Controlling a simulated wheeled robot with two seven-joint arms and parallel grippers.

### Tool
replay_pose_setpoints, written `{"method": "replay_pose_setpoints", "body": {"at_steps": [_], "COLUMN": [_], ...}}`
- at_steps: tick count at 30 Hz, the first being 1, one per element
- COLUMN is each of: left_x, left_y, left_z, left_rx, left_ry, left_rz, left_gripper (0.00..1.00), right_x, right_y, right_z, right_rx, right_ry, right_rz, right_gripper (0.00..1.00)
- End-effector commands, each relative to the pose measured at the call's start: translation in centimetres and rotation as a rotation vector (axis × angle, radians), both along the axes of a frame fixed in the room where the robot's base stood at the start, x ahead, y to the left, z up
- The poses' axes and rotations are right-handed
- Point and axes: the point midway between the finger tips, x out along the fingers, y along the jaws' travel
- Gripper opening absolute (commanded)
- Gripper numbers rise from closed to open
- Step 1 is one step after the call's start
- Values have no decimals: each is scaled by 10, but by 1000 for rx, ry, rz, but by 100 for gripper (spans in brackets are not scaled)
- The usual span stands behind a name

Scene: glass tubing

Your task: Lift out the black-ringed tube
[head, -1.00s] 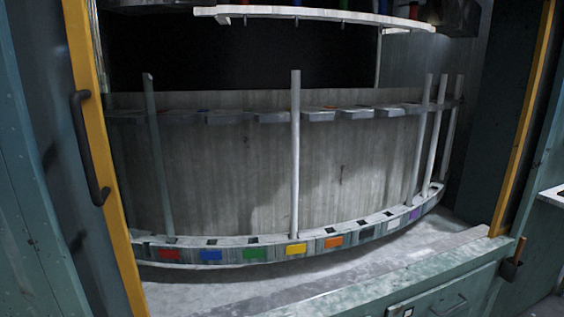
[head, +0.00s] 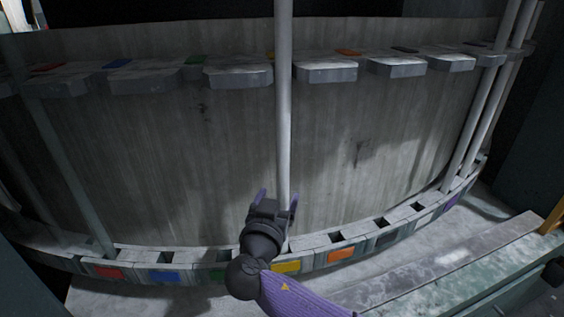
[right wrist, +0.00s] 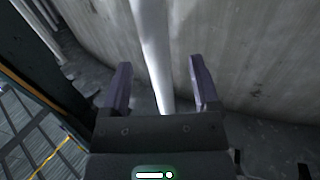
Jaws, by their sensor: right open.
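A pale glass tube (head: 283,120) stands upright in the rack at the yellow label. No black ring shows on it or on any other tube, so I cannot tell which tube is black-ringed. My right gripper (head: 277,198) is open at the lower part of this middle tube. In the right wrist view the tube (right wrist: 153,45) runs between the open fingers (right wrist: 160,68), with a gap on each side. My left gripper is not in view.
The curved lower rack (head: 310,243) has coloured labels and several empty holes. Grey holders (head: 327,73) line the wall above. Another tube (head: 70,170) stands at the left, and several tubes (head: 485,110) at the right. A pale ledge (head: 440,265) lies in front.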

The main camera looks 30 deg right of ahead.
Motion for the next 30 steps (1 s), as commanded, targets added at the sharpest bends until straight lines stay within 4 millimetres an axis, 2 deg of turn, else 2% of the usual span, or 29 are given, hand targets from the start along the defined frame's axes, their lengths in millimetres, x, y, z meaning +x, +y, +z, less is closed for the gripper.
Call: {"method": "replay_pose_setpoints", "body": {"at_steps": [3, 7, 15, 26, 30], "left_x": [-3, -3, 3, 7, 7], "left_y": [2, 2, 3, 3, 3], "left_z": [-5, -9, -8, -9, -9], "left_rx": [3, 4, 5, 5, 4], "left_ry": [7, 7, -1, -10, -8], "left_rz": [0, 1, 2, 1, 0], "left_gripper": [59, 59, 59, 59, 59], "right_x": [15, 30, 33, 33, 33], "right_y": [-20, -36, -39, -39, -39], "right_z": [-3, -4, -3, -3, -3], "right_rx": [-6, -3, -1, -1, -1], "right_ry": [0, 2, 4, 4, 4], "right_rz": [-4, -2, 0, 0, 0], "right_gripper": [79, 79, 76, 0, 0]}}
